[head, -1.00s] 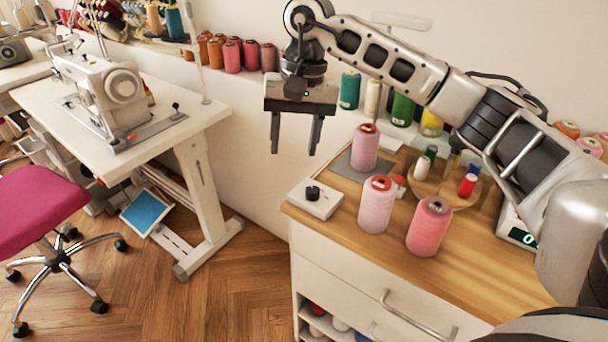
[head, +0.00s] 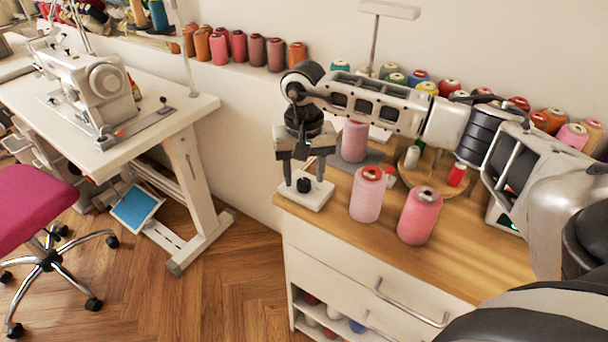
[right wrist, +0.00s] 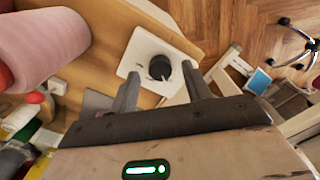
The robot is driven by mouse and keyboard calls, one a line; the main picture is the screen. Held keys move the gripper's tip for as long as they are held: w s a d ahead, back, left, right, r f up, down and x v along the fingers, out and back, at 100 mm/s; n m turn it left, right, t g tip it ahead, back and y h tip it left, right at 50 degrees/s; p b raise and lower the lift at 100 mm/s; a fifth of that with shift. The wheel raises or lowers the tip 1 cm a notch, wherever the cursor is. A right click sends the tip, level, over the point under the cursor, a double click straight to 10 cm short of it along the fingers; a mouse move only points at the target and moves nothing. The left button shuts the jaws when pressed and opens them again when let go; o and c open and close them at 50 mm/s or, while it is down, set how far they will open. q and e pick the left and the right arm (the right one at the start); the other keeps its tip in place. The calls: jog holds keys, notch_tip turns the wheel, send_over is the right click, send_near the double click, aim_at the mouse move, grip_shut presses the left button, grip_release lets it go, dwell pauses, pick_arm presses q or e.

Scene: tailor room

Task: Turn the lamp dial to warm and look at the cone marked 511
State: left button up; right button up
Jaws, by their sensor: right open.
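The lamp dial is a black knob (head: 303,185) on a white box (head: 318,197) at the left front corner of the wooden top; the knob also shows in the right wrist view (right wrist: 160,67). My right gripper (head: 303,175) points down over the box, open, with its fingers on either side of the knob. I cannot tell whether they touch it. A pink cone (head: 354,141) stands on a grey mat, partly behind my arm. A pale pink cone (head: 367,196) and a deeper pink cone (head: 419,217) stand in front. No 511 marking is readable. My left gripper is out of view.
A lamp with a white head (head: 390,10) rises behind my right arm. Thread cones line the wall ledge. A sewing table (head: 160,140) and a pink chair (head: 30,205) are at left.

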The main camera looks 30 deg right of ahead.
jog(key=shift+f, duration=0.65)
jog(key=c, duration=1)
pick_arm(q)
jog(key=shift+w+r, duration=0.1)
